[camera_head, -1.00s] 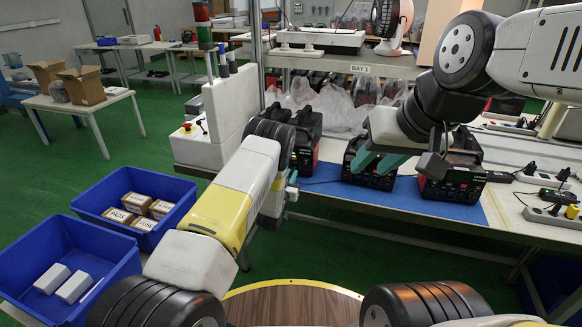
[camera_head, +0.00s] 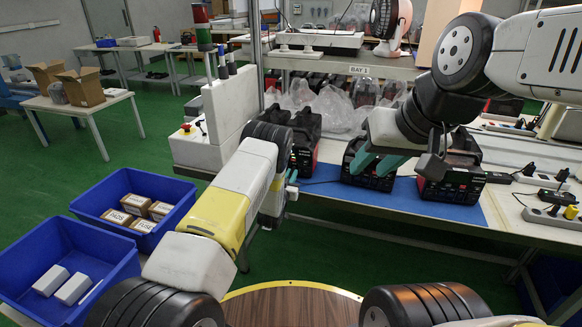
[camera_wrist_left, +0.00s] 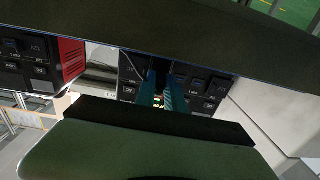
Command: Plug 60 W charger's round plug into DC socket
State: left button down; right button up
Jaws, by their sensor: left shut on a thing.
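Black-and-red power stations stand on the bench: one at the left (camera_head: 305,145), one in the middle (camera_head: 368,176) and one at the right (camera_head: 455,184). My left gripper (camera_head: 292,186) is at the front of the left station. In the left wrist view its teal fingers (camera_wrist_left: 166,92) are close together in front of a black socket panel (camera_wrist_left: 200,88). The plug between them is mostly hidden, and I cannot tell whether it touches the DC socket. A thin dark cable (camera_head: 325,182) runs right from this gripper. My right gripper (camera_head: 376,163) has its fingers apart before the middle station.
A blue mat (camera_head: 420,204) lies under the stations. Black adapters (camera_head: 555,196) and a white power strip (camera_head: 548,218) lie at the bench's right. Blue crates (camera_head: 110,262) stand at the lower left. A shelf marked BAY 1 (camera_head: 358,70) spans behind.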

pick_arm(q)
jog(key=shift+w, duration=0.15)
jog(key=c, duration=1.3)
grip_release()
jog(key=shift+c, duration=0.2)
jog(key=shift+d, duration=0.1)
jog(key=shift+d, duration=0.15)
jog(key=v, duration=0.8)
jog(key=shift+a, duration=0.25)
jog(key=shift+w, duration=0.15)
